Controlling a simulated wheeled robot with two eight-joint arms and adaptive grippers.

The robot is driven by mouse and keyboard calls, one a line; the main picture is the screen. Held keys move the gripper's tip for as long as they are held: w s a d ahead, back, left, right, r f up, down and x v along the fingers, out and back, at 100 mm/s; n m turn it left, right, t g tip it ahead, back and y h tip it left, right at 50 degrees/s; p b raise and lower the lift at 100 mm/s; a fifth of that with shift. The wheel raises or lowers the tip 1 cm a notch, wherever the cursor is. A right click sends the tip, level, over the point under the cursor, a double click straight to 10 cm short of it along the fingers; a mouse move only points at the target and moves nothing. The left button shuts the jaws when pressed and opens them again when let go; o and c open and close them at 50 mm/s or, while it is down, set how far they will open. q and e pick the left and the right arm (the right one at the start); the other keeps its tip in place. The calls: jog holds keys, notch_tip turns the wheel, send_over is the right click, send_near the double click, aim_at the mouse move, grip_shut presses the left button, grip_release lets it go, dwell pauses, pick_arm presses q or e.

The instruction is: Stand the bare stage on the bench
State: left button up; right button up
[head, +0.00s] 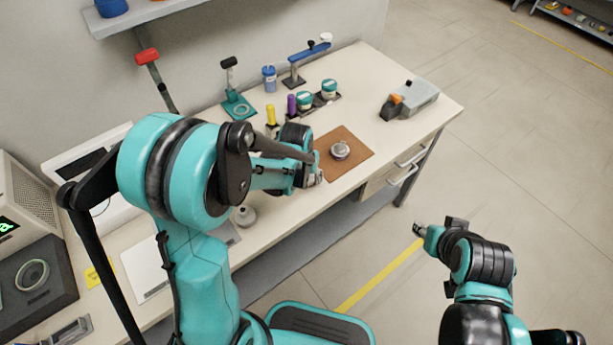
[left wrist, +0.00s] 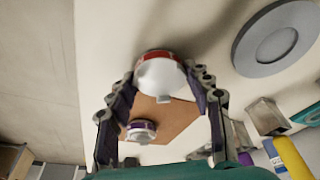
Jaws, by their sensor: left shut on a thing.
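My left gripper (head: 317,176) is above the bench beside the brown mat. In the left wrist view its two fingers (left wrist: 162,95) close on a white round piece with a red band (left wrist: 160,72), which I take for the stage. Much of the piece is hidden in the head view. A similar round piece with a purple band (left wrist: 141,130) stands on the brown mat (left wrist: 180,118); it also shows in the head view (head: 340,149). My right gripper (head: 420,229) is off the bench over the floor, and its jaws are too small to read.
A grey disc-shaped piece (head: 245,215) lies on the bench (head: 290,205) near its front edge. A yellow bottle (head: 271,115), a purple bottle (head: 291,104), lidded jars (head: 305,99) and a teal stand (head: 238,105) are behind the gripper. A grey device (head: 410,100) is right.

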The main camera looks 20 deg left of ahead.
pick_arm(q)
jog(key=shift+f, duration=0.1)
jog(key=o, duration=1.2)
jog(key=shift+o, duration=0.2)
jog(key=p+v, duration=0.5)
jog(key=v, duration=0.6)
jog(key=s+a+r+t, duration=0.1)
jog(key=s+r+t, duration=0.1)
jog(key=s+r, duration=0.2)
jog(key=s+a+r+t, duration=0.1)
jog(key=s+r, duration=0.4)
jog(key=s, duration=0.5)
jog(key=shift+a+r+n+t, duration=0.2)
jog(key=shift+n+t, duration=0.2)
jog(key=shift+t, duration=0.1)
